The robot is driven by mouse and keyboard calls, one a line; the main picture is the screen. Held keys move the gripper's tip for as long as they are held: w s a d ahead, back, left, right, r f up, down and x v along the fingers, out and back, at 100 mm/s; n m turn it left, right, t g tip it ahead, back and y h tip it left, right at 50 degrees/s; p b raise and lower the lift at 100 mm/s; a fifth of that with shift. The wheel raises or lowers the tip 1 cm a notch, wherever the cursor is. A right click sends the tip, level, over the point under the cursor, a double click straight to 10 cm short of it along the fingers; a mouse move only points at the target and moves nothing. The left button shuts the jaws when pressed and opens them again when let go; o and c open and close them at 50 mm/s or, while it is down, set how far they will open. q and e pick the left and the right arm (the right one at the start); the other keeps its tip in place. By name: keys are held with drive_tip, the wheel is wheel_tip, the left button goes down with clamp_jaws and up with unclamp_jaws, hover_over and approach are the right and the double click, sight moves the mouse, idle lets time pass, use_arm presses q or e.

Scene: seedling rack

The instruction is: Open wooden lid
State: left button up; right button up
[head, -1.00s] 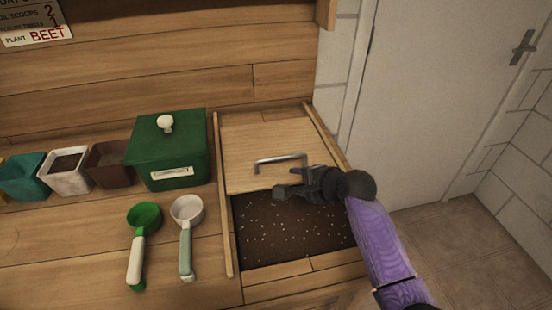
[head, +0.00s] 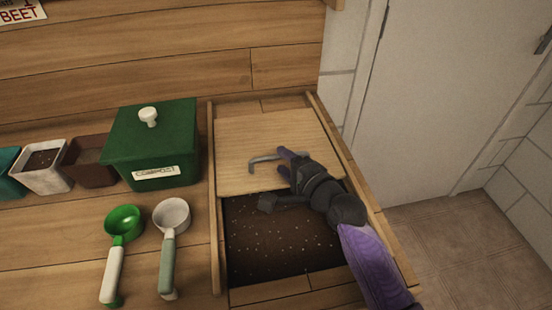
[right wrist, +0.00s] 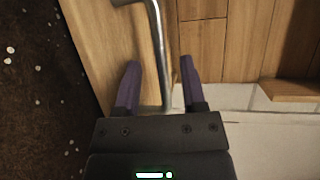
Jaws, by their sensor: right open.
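The wooden lid (head: 240,140) is a pale flat panel between two side rails. It covers the back part of a bin and leaves the front part open, showing dark speckled soil (head: 280,240). A bent grey metal handle (head: 262,159) stands on the lid near its front edge. My right gripper (head: 277,178) is open at the right end of the handle, above the lid's front edge. In the right wrist view the handle (right wrist: 158,45) runs between the two spread purple fingers, and neither finger visibly presses on it. My left gripper is in neither view.
A green lidded box (head: 150,150) stands left of the bin. A green scoop (head: 122,225) and a white scoop (head: 171,218) lie in front of it. Small pots (head: 45,170) line the left. A wooden wall is behind; a white door (head: 440,100) is at the right.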

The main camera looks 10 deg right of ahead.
drive_tip(key=shift+b+x, duration=0.35)
drive_tip(key=shift+x, duration=1.1)
clamp_jaws()
idle(0.3)
